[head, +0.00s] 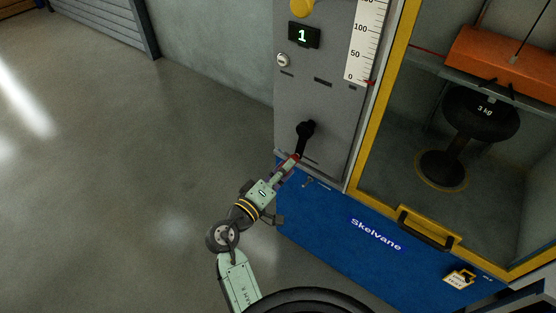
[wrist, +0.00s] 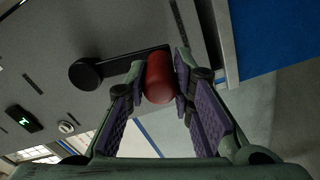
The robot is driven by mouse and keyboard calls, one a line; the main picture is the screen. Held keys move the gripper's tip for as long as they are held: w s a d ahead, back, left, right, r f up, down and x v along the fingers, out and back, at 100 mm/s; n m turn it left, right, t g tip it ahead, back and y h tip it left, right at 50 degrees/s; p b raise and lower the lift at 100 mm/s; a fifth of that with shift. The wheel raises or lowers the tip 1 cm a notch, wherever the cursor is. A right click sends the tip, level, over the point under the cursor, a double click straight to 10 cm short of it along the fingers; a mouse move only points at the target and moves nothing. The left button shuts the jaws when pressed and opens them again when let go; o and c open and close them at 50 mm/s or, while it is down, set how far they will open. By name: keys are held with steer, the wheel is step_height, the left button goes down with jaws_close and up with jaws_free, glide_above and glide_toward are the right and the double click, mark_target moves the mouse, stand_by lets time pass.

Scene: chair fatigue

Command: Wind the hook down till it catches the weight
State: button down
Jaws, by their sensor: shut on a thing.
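My gripper (head: 291,165) is at the grey panel's black crank (head: 305,131), which points down and slightly left. In the wrist view the fingers (wrist: 161,82) close on both sides of the red crank handle (wrist: 160,76); the black crank arm (wrist: 128,64) runs left to its round hub.
The panel has a display (head: 304,36) reading 1, a yellow knob (head: 302,7) and a white scale (head: 364,40) with a red mark near 0. The blue Skelvane base (head: 330,215) lies below, with a black-handled yellow bracket (head: 428,228). The floor at left is clear.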

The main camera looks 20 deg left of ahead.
steer(key=shift+s+d+f+n+p, duration=0.15)
steer(key=shift+d+n+p, duration=0.1)
steer(key=shift+d+n, duration=0.15)
steer(key=shift+s+d+f+n+p, duration=0.1)
steer(key=shift+s+d+n+p, duration=0.1)
steer(key=shift+d+n, duration=0.15)
steer(key=shift+d, duration=0.1)
steer(key=c, duration=1.4)
jaws_free()
steer(key=shift+w+r, duration=0.1)
steer(key=shift+r, duration=0.05)
